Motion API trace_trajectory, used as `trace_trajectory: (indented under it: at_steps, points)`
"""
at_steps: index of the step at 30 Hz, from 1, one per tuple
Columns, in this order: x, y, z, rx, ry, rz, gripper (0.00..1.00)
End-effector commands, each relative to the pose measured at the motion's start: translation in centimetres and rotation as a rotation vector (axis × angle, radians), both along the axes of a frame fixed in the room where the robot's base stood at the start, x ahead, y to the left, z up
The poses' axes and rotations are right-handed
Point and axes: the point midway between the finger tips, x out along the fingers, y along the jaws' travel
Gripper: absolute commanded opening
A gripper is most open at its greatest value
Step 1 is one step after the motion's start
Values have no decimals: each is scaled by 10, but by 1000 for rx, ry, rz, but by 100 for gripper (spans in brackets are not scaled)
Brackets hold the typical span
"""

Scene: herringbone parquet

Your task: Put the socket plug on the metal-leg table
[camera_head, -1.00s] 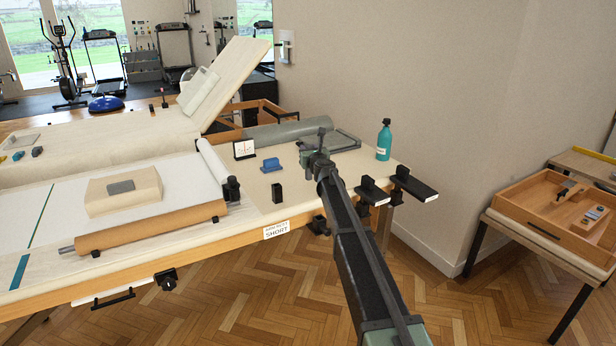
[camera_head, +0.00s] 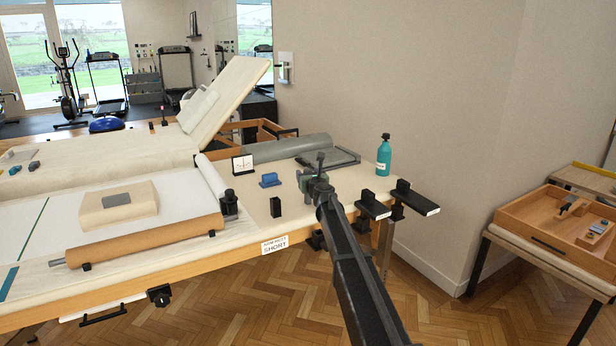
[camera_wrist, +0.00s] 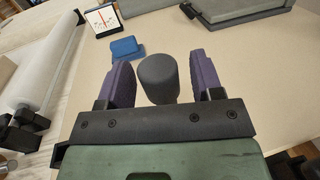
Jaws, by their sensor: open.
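A dark grey cylinder (camera_wrist: 158,78), which looks like the socket plug, stands on the cream-topped bench (camera_head: 250,222). In the wrist view it is between and slightly beyond the fingertips of my gripper (camera_wrist: 160,82), apart from both purple finger pads. My gripper (camera_head: 314,168) is open over the right part of the bench in the head view, where I cannot clearly make out the cylinder. At the far right is a low table (camera_head: 540,260) with dark, metal-looking legs.
A wooden tray (camera_head: 536,238) with small items takes up much of the low table. Parquet floor separates bench and table.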

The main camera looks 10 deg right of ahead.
Motion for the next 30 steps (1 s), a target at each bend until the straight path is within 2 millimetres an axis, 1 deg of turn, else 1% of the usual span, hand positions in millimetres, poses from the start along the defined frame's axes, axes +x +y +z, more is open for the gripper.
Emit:
trace_trajectory:
  at_steps: [5, 8, 11, 18, 21, 24, 30]
  points:
    - [0, 0, 4, 0, 0, 0, 60]
    - [-11, -2, 4, 0, 0, 0, 60]
    - [-32, -5, 4, 0, 0, 0, 60]
    - [-97, -14, 4, 0, 0, -1, 60]
    - [-114, -18, 4, 0, 0, 0, 60]
    - [-120, -19, 4, 0, 0, 0, 60]
    - [-120, -18, 3, -8, 0, 4, 60]
